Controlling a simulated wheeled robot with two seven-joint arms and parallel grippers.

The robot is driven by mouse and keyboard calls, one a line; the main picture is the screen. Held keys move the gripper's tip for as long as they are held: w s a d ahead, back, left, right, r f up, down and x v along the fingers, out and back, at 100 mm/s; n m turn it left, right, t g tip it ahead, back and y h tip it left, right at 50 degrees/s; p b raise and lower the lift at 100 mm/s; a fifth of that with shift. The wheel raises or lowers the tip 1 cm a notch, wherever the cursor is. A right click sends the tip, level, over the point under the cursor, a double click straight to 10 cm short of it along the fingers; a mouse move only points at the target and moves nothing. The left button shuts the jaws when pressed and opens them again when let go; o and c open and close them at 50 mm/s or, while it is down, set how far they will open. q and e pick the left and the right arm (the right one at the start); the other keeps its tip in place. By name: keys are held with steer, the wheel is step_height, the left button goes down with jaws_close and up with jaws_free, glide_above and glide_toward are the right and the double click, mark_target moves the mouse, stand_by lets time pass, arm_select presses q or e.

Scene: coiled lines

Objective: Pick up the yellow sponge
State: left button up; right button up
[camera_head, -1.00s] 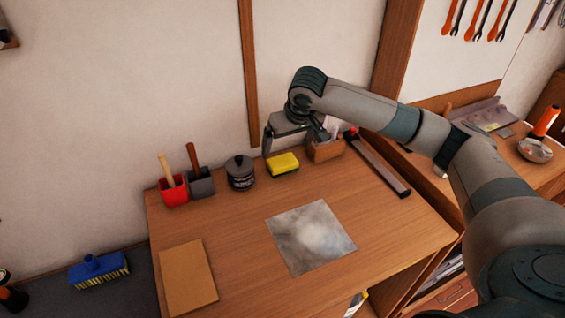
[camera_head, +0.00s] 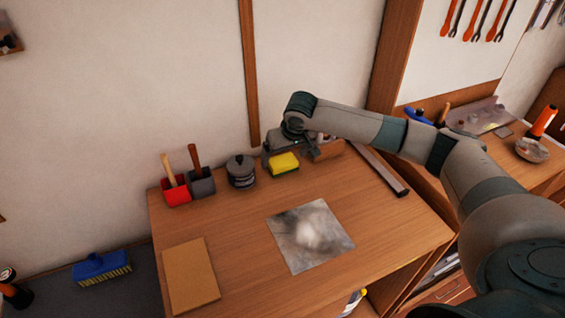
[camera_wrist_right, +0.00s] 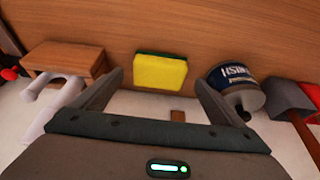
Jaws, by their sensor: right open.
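The yellow sponge (camera_head: 284,163) with a dark green layer lies on the wooden desk near its back edge. In the right wrist view the sponge (camera_wrist_right: 160,71) sits between and just beyond the two spread fingertips. My right gripper (camera_head: 285,155) is open and empty, low at the desk's back, with a finger on either side of the sponge. The gripper also shows in the wrist view (camera_wrist_right: 159,80). I see a gap between each finger and the sponge there. My left gripper is not in view.
A dark labelled pot (camera_head: 241,172) stands left of the sponge, a wooden box (camera_head: 327,150) right of it. Grey (camera_head: 202,184) and red (camera_head: 175,192) holders stand further left. A grey sheet (camera_head: 310,236) and brown board (camera_head: 190,275) lie in front.

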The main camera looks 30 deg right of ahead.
mark_target(283, 161)
steer(key=shift+p+x, duration=0.4)
steer(key=shift+x, duration=1.35)
steer(key=shift+s+d, duration=0.1)
steer(key=c, duration=1.1)
